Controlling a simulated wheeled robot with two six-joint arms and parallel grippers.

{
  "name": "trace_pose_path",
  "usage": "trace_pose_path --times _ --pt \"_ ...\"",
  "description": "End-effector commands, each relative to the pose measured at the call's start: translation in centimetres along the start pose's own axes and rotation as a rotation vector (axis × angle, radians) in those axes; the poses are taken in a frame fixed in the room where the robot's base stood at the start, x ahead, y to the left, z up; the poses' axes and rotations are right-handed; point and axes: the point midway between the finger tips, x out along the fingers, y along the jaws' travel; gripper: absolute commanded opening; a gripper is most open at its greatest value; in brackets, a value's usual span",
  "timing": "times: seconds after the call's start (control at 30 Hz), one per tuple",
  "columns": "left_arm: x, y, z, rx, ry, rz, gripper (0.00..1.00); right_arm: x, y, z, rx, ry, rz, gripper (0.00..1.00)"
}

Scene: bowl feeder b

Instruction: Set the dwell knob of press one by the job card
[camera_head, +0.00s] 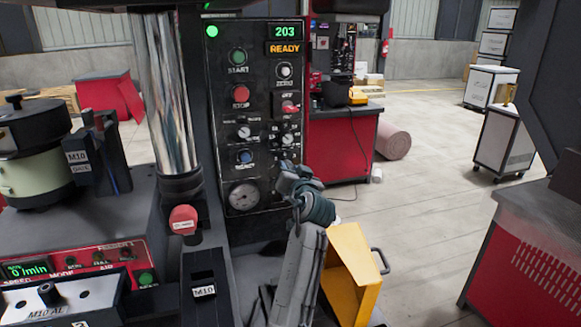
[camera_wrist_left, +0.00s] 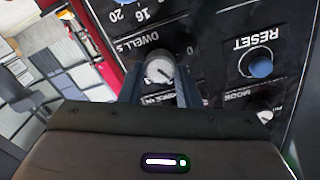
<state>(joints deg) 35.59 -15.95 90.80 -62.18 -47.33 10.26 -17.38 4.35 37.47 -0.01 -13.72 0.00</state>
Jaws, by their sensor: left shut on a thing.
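The dwell knob (camera_wrist_left: 159,68) is a small grey knob with a dark pointer line, below an upside-down DWELL S label in the wrist view. My left gripper (camera_wrist_left: 159,88) is shut on it, one finger on each side. The exact setting is too small to read. No job card can be made out. My right gripper is not in view.
Near the knob are the blue RESET button (camera_wrist_left: 260,64), the mode knob (camera_head: 243,133) and a red-handled switch (camera_head: 290,107). A shiny column (camera_head: 168,90) stands left of the panel. A yellow bin (camera_head: 350,275) is beside my arm.

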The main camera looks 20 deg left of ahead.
Motion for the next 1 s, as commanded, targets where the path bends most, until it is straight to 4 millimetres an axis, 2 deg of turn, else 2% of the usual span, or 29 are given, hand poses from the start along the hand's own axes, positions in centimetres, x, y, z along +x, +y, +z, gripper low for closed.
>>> trace_pose_path --times 0.4,1.0 --pt "0.1 -0.2 -0.2 0.399 -0.014 0.001 0.07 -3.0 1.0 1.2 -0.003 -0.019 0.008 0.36" --pt "0.1 -0.2 -0.4 0.961 -0.031 0.002 0.07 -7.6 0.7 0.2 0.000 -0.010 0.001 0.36"
